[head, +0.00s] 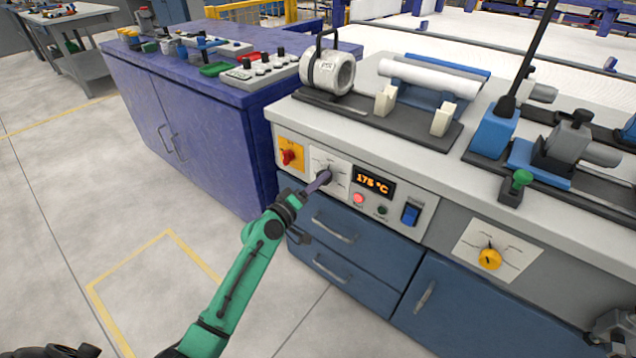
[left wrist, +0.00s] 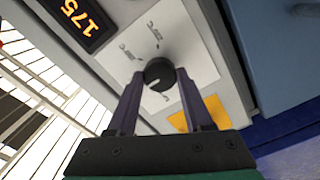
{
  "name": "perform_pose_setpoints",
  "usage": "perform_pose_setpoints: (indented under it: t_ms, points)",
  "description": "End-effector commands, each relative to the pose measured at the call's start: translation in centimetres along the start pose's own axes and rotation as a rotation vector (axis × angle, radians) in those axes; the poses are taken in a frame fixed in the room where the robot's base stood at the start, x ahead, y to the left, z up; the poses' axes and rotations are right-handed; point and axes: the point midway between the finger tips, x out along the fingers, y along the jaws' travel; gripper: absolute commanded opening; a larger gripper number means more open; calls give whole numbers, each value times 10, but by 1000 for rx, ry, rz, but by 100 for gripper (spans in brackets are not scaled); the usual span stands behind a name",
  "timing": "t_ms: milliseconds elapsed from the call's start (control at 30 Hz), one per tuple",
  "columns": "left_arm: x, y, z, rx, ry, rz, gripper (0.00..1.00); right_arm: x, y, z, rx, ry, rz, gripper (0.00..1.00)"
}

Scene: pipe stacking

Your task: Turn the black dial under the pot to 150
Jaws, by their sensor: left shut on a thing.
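The black dial (left wrist: 158,73) sits on a white plate with printed marks, which shows in the left wrist view. In the head view the plate (head: 333,166) is on the bench front, below the pot (head: 327,72), a pale cylinder with a black handle. The display (head: 375,185) beside the dial reads 175 °C. My left gripper (head: 322,180) is shut on the dial, with one finger on each side of it in the left wrist view (left wrist: 158,80). The fingers partly hide the dial in the head view.
A red knob on a yellow plate (head: 290,156) is left of the dial. A red light (head: 358,198), a green button (head: 382,210) and a blue switch (head: 410,214) are to the right. A yellow dial (head: 490,259) is farther right. Blue drawers (head: 335,238) lie below.

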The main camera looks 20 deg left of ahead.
Motion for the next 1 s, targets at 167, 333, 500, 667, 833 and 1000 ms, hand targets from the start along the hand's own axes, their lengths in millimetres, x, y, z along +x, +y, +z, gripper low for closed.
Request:
perform_pose_setpoints:
  t_ms: [167,333,500,667,833,1000]
  points:
    - [0,-1,0,1,-1,-1,55,0,0,0,0,1,0,50]
    - [0,-1,0,1,0,-1,81,0,0,-1,0,2,0,50]
    - [0,0,0,2,0,-1,81,0,0,-1,0,2,0,50]
    - [-10,-1,0,2,0,-3,81,-1,0,-1,0,3,0,50]
    - [-49,-3,1,4,-3,-5,81,1,0,0,0,6,0,50]
    - [-101,-5,3,4,-5,-6,81,-3,-2,-10,6,6,-3,50]
